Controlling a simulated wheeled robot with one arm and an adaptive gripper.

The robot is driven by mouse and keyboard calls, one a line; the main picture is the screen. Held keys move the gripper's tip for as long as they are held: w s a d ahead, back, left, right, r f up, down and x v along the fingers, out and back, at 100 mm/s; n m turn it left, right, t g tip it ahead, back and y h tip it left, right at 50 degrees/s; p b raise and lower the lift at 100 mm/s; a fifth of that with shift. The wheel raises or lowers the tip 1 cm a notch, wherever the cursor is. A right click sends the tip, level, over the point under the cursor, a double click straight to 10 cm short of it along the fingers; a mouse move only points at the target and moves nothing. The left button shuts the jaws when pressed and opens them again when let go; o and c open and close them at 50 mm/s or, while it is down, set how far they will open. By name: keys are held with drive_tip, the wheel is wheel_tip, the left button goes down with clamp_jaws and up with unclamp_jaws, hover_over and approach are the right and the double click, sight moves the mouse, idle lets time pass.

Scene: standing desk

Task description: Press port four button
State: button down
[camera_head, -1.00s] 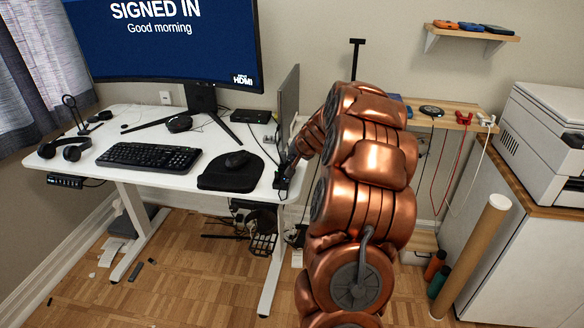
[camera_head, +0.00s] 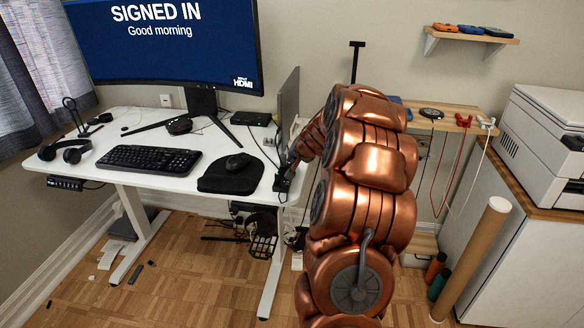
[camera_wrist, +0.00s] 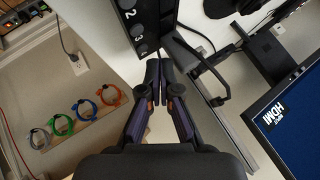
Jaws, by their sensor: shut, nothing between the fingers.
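A black switch box (camera_wrist: 137,22) with white numbers 2 and 3 and round dark buttons shows at the top of the wrist view. In the head view my gripper (camera_head: 284,180) is small and dark at the desk's right edge, partly hidden by my copper arm.
The white desk (camera_head: 130,180) holds a keyboard (camera_head: 150,158), a mouse pad (camera_head: 230,176) and a large monitor (camera_head: 165,50). Coiled colored cables (camera_wrist: 62,125) lie left in the wrist view.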

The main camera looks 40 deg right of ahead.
drive_tip(key=shift+f, duration=0.15)
drive_tip(key=shift+f+b, duration=0.3)
drive_tip(key=shift+f, duration=0.25)
idle(0.7)
drive_tip(key=shift+r, duration=0.2)
drive_tip(key=shift+r+p, duration=0.4)
drive_tip(key=shift+r, duration=0.1)
wheel_tip(320, 180, up, 6)
drive_tip(key=p, duration=0.4)
idle(0.5)
idle(0.5)
